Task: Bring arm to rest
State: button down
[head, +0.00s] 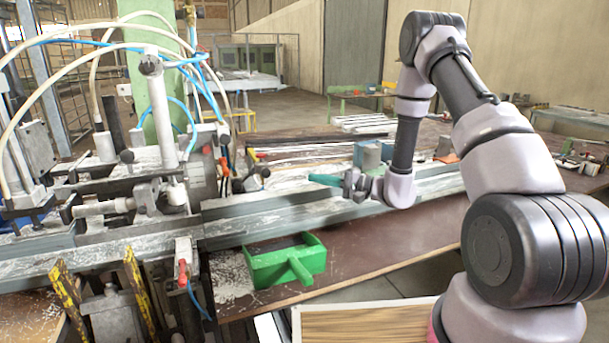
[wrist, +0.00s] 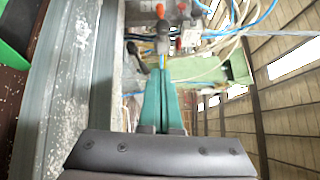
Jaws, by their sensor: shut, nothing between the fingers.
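My arm reaches in from the right in the head view and bends down over the bench. My gripper (head: 325,180), with teal fingers, points left above the metal profile rail (head: 285,213). In the wrist view my gripper (wrist: 162,82) shows its teal fingers together, with nothing between them. The clamp machine (head: 150,150), with white and blue hoses, stands to the left of my gripper, apart from it.
A green dustpan-like tray (head: 313,258) sits on the brown bench top (head: 400,232) in front of the rail. Metal shavings lie beside it. A red-handled valve (head: 183,270) is at the machine's front. Grey blocks (head: 368,155) stand behind my gripper.

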jog(key=s+r+n+g+h, duration=0.5)
jog(key=s+r+g, duration=0.3)
jog(key=s+r, duration=0.9)
jog(key=s+d+r+m+t+h, duration=0.1)
jog(key=s+d+r+t+h, duration=0.3)
jog(key=d, duration=0.4)
jog(key=s+d+r+m+t+h, duration=0.2)
jog(key=s+d+r+t+h, duration=0.2)
jog(key=s+d+r+h, duration=0.2)
jog(key=d+r, duration=0.1)
jog(key=d, duration=0.1)
jog(key=shift+d, duration=0.3)
